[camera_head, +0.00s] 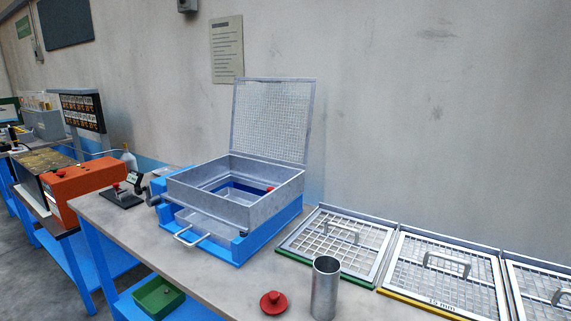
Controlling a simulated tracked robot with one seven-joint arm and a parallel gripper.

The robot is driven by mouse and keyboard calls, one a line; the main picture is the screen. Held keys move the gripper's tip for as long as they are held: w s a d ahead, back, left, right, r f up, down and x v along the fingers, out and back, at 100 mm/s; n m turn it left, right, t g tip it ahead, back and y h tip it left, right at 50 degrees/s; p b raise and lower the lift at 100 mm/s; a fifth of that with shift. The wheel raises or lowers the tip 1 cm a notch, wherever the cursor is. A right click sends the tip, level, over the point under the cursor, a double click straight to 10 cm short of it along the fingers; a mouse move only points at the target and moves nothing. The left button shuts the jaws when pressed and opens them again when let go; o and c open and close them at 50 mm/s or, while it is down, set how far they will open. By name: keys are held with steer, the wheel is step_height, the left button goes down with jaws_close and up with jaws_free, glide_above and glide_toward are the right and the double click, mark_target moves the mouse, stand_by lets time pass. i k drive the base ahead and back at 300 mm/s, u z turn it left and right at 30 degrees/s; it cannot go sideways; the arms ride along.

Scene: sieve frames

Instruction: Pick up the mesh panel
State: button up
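Several framed mesh panels with handles lie side by side on the bench at the right. The nearest to the machine is a coarse mesh panel with a green front edge (338,242). Beside it is a mesh panel with a yellow front edge (438,272), marked with a label that seems to read 15 mm. A third mesh panel (543,285) is cut off by the right picture edge. A fine mesh panel (272,121) stands upright at the back of the open metal box (235,205). My gripper is not in view.
The metal box sits on a blue base (232,247) with a handled drawer. A metal cylinder (324,288) and a red knobbed piece (273,303) stand in front of the panels. An orange device (88,186) is at the left.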

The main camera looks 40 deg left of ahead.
mark_target(501, 310)
steer(key=u, duration=0.9)
steer(key=k, duration=0.45)
steer(key=u, duration=0.95)
steer(key=k, duration=0.9)
steer(key=u, duration=0.1)
steer(key=i, duration=0.95)
steer(key=z, duration=0.1)
